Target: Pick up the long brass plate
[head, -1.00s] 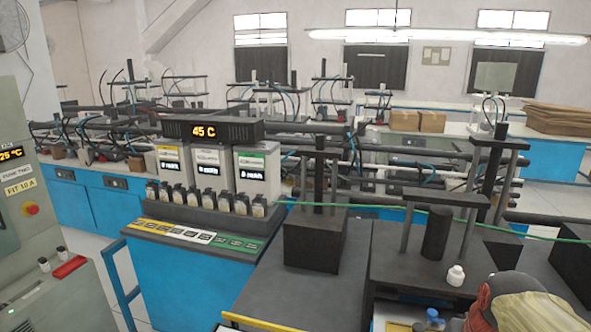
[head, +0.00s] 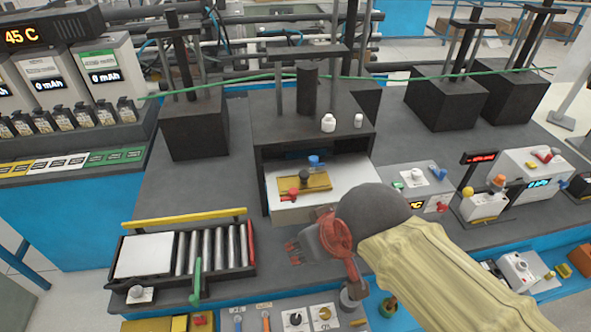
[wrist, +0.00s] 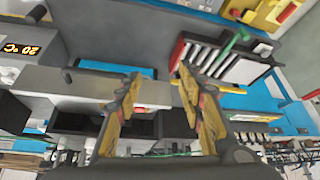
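A long yellow, brass-like bar (head: 184,218) lies along the back edge of the roller tray. A shorter brass-coloured plate (head: 318,182) sits on the white drawer-like block, with black, red and blue knobs on or beside it. I cannot tell for sure which is the long brass plate. My gripper (head: 296,252) is above the dark bench, right of the roller tray and in front of the white block, apart from both. In the wrist view my gripper (wrist: 158,84) has its fingers spread with nothing between them.
The roller tray (head: 122,284) holds a white panel and several metal rollers, with a green handle in front. A dark press frame (head: 270,125) stands behind the white block. A control panel (head: 262,318) lies at the front. Bare bench shows behind the tray.

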